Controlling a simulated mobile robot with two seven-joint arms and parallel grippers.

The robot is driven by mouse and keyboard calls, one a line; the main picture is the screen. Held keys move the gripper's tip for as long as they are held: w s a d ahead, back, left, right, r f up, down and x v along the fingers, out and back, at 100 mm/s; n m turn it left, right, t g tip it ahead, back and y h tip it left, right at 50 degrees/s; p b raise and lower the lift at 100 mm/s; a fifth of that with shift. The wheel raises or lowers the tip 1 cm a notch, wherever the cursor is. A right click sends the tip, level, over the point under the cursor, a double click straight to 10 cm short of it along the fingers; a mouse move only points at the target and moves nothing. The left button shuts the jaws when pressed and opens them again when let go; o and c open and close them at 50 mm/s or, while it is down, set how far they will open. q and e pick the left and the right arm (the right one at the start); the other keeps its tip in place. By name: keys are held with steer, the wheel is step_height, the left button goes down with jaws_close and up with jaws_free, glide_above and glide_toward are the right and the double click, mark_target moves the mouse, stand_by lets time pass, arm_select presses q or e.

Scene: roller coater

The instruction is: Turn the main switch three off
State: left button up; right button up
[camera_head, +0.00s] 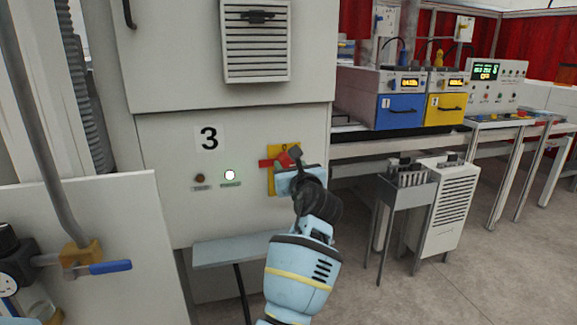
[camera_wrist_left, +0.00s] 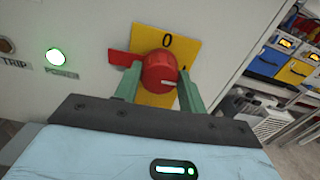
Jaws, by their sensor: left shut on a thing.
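The main switch three (camera_head: 295,154) is a red rotary knob on a yellow plate, on the grey cabinet front marked "3" (camera_head: 209,139). In the left wrist view the red knob (camera_wrist_left: 159,73) sits between the green fingers of my left gripper (camera_wrist_left: 157,85), which is shut on it. A "0" shows on the yellow plate (camera_wrist_left: 187,47) above the knob, and a red tab sticks out to its left. In the head view my left gripper (camera_head: 296,166) covers part of the switch. The round POWER lamp (camera_wrist_left: 57,56) is lit. My right gripper is not in view.
A dark TRIP lamp (camera_head: 200,179) is left of the POWER lamp. A grey shelf (camera_head: 235,250) juts out below the panel. To the right stand a bench with blue (camera_head: 398,112) and yellow (camera_head: 445,110) units and a white vented box (camera_head: 447,205). Open floor lies at lower right.

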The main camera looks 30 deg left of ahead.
arm_select(q)
steer(key=shift+s+r+n+p, duration=0.1)
steer(key=shift+r+n+p, duration=0.3)
steer(key=shift+n+p, duration=0.8)
steer(key=shift+f+n, duration=0.15)
steer(key=shift+n, duration=0.25)
steer(key=n, duration=0.2)
steer(key=shift+f+n, duration=0.3)
steer(key=shift+n, duration=0.1)
steer(key=n, duration=0.5)
steer(key=shift+f, duration=0.1)
steer(key=n, duration=0.3)
steer(key=shift+n, duration=0.4)
steer(key=shift+n+b, duration=0.45)
steer(key=shift+n, duration=0.75)
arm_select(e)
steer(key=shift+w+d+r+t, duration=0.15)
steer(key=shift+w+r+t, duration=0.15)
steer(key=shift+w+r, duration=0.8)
arm_select(q)
steer(key=shift+n, duration=0.3)
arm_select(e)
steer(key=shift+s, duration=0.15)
arm_select(q)
steer(key=o, duration=1)
